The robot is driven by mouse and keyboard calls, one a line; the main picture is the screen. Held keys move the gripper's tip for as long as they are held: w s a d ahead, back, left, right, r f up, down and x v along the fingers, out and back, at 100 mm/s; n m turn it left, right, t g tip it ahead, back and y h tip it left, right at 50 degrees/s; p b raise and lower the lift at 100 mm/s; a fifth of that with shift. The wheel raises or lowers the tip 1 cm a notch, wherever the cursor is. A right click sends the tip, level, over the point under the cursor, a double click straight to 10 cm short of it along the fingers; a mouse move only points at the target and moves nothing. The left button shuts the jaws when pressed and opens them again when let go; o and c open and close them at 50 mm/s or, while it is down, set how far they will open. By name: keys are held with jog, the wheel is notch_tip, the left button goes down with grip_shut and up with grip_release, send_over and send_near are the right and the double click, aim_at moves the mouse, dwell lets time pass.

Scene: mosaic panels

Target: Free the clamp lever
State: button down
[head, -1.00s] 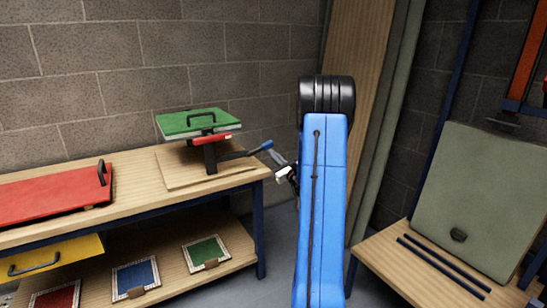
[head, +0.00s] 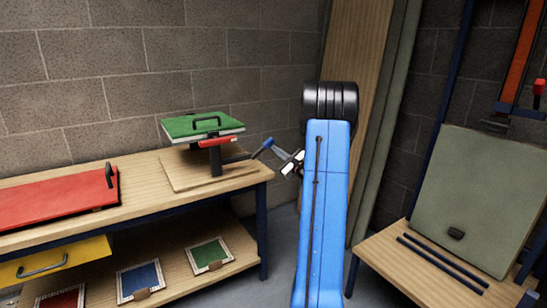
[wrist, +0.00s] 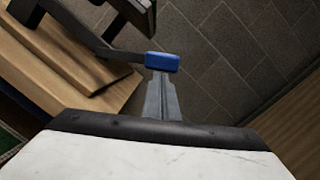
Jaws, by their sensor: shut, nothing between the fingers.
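The clamp lever is a dark bar (head: 238,158) with a blue grip (head: 263,147) at its end. It sticks out to the right from a black post (head: 215,160) under a green panel (head: 195,125). A red bar (head: 217,141) crosses the top of the post. My gripper (head: 273,148) is just right of the blue grip, its grey fingers shut together and empty. In the wrist view the shut fingertips (wrist: 161,76) point at the blue grip (wrist: 162,62) and overlap its near edge. I cannot tell whether they touch it.
The post stands on a wooden board (head: 190,181) on the bench (head: 125,172). A red panel (head: 60,194) lies to the left. Small framed tiles lean on the lower shelf (head: 178,264). A grey-green panel (head: 475,195) stands at the right. Floor shows between the two benches.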

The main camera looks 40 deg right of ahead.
jog(key=r+n, duration=0.1)
jog(key=r+n+y, duration=0.1)
jog(key=n, duration=0.1)
jog(key=shift+w+a+r, duration=0.1)
jog(key=shift+a+r, duration=0.2)
jog(key=shift+a, duration=0.1)
jog(key=a+r+n, duration=0.2)
jog(key=n, duration=0.1)
jog(key=a+r+n+g+y, duration=0.1)
jog(key=n, duration=0.1)
jog(key=shift+w+r, duration=0.15)
jog(key=shift+w, duration=0.2)
jog(key=s+d+f, duration=0.1)
jog(key=s+d, duration=0.2)
jog(key=s, duration=0.7)
jog(key=shift+s+d+f, duration=0.3)
jog(key=shift+s+d, duration=0.05)
jog(key=shift+s, duration=0.05)
